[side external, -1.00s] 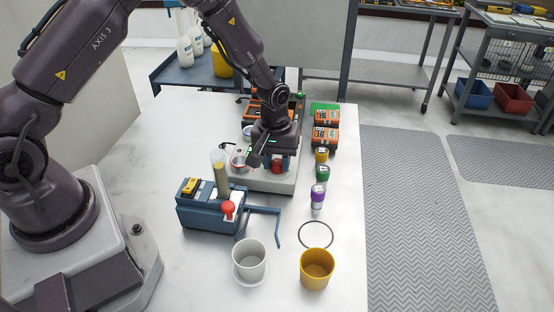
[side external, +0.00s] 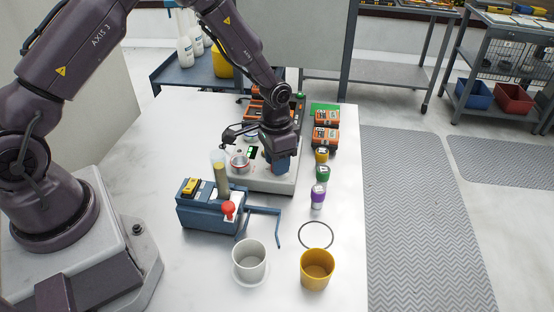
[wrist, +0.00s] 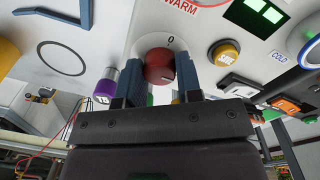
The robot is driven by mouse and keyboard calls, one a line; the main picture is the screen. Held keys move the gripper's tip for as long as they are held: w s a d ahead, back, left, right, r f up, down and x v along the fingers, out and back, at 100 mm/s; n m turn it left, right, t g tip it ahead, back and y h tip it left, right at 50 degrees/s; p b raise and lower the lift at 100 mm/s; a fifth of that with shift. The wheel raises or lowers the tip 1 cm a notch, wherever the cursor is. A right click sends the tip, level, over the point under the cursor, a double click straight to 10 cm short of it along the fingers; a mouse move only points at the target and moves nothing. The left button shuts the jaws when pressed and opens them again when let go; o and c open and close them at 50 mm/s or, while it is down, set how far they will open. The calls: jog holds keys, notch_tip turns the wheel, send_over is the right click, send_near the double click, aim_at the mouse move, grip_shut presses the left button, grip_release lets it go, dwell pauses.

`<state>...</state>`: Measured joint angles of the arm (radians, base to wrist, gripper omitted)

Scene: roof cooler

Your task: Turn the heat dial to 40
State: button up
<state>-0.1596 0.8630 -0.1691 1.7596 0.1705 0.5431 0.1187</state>
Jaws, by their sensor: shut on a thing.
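The heat dial (wrist: 158,66) is a round red knob on the pale unit (side external: 250,187). In the wrist view it sits between the two blue fingers of my gripper (wrist: 160,72), which is shut on it. A white plate behind the dial carries a "0" just above it and the red word "WARM" nearby. I cannot read the dial's pointer or any 40 mark. In the side view my gripper (side external: 279,167) points down at the unit's front right, and its fingers hide the dial. A display (wrist: 257,12) with green digits is cut off at the wrist view's top edge; its number is unclear.
A yellow button (wrist: 223,52) and a "COLD" label lie right of the dial in the wrist view. A blue device (side external: 207,212), a white cup (side external: 249,262) and a yellow cup (side external: 317,270) are in front.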

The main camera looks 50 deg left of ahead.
jog(key=m, duration=0.5)
jog(key=shift+m, duration=0.3)
dwell(0.4)
jog(key=o, duration=0.9)
jog(key=shift+o, duration=0.2)
notch_tip(320, 180, up, 13)
jog(key=shift+w+a, duration=0.2)
